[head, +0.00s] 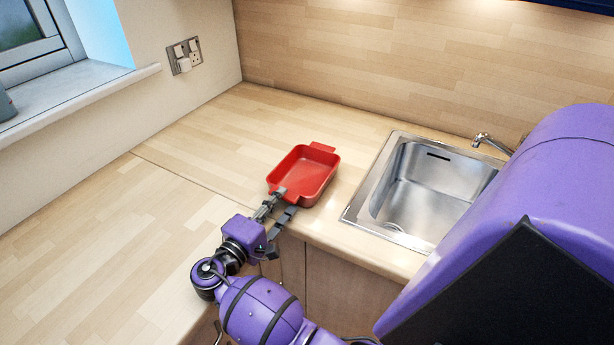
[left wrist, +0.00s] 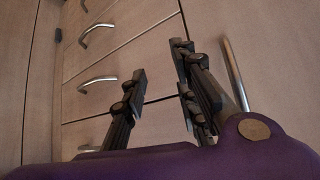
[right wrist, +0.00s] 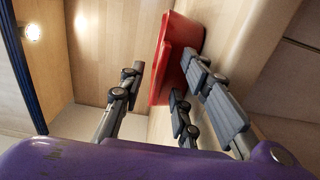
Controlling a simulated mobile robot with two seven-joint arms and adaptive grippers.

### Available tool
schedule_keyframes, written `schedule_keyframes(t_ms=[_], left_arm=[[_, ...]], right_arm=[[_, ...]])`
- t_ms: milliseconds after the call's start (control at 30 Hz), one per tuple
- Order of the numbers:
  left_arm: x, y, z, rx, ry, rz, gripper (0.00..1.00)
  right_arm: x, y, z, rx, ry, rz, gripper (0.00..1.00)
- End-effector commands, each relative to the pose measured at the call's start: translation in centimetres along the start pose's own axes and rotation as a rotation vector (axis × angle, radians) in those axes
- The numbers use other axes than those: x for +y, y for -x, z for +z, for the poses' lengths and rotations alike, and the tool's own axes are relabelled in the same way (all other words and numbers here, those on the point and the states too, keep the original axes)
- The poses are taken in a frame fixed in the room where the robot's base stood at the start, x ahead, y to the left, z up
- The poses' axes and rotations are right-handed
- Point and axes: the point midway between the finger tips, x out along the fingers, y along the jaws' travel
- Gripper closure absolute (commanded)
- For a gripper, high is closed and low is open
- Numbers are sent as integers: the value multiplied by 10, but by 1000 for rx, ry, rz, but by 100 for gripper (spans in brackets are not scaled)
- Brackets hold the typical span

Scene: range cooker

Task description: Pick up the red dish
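The red dish (head: 312,178) is a rectangular, open baking dish with a tab handle at each end. It sits upright on the wooden worktop, near the front edge and left of the sink. My right gripper (head: 286,201) is at the dish's near end, with its fingers apart close to the near handle. In the right wrist view the red dish (right wrist: 168,60) shows beyond the open fingers (right wrist: 162,72), closer to the right-hand finger; I cannot tell whether they touch. My left gripper (left wrist: 160,62) is open and empty, facing drawer fronts, and is outside the head view.
A steel sink (head: 430,185) with a tap (head: 490,142) is right of the dish. The worktop (head: 200,150) left of and behind the dish is clear. Drawers with metal handles (left wrist: 98,84) are in front of my left gripper. A wall socket (head: 184,56) is at the back left.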

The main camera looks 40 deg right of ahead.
Motion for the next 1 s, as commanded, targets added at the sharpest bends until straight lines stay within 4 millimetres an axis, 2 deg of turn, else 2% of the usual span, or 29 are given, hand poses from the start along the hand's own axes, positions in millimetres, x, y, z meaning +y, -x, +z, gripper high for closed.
schedule_keyframes(t_ms=[133,367,600,633,1000], left_arm=[[2,0,-3,2,-2,5,73],[3,0,6,-15,-5,8,73],[2,0,6,-15,-7,7,73],[2,0,6,-13,-7,7,73],[1,1,-2,1,-4,4,73]], right_arm=[[2,-14,0,1,-1,0,70],[-1,-15,0,1,1,-2,70],[-1,-15,0,0,1,-2,98],[-1,-15,0,0,1,-2,100],[1,-15,0,1,-1,2,100]])
